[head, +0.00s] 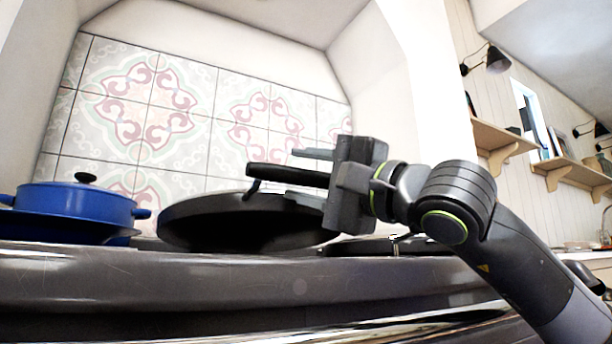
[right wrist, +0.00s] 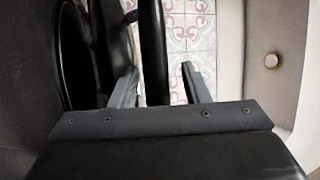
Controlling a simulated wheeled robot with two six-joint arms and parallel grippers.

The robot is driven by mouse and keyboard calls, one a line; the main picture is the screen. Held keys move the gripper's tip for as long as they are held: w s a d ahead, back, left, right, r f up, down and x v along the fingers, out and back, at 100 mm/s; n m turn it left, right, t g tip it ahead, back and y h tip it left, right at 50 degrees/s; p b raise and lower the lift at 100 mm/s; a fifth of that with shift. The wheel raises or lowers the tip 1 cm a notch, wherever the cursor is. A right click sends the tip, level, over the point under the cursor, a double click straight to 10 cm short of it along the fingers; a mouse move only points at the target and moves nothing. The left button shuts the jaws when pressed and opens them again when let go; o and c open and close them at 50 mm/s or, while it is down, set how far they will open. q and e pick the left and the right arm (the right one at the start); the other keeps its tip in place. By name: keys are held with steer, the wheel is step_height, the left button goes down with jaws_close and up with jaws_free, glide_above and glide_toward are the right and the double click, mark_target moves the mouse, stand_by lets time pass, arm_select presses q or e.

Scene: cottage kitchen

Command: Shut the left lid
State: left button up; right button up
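A round black lid (head: 215,222) sits over the left part of the cooker top in the head view. It looks tilted, with its dark underside showing below the rim. Its black bar handle (head: 270,172) sticks out above it and runs toward my right gripper (head: 307,173). The right gripper is open, with one finger above and one below the handle. In the right wrist view the dark handle (right wrist: 153,50) passes between the spread fingers (right wrist: 160,78), with a clear gap to the right finger. My left gripper is in neither view.
A blue lidded pot (head: 75,207) stands left of the black lid. The dark cooker front (head: 200,285) with a shiny rail runs below. A tiled wall (head: 180,110) is close behind. A low dark round surface (head: 360,247) lies right of the lid, partly behind my arm.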

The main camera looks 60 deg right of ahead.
steer(key=shift+f, duration=0.1)
steer(key=shift+s, duration=0.3)
steer(key=b+v, duration=0.1)
steer(key=v, duration=1.5)
steer(key=shift+s, duration=0.4)
steer(key=shift+a, duration=0.1)
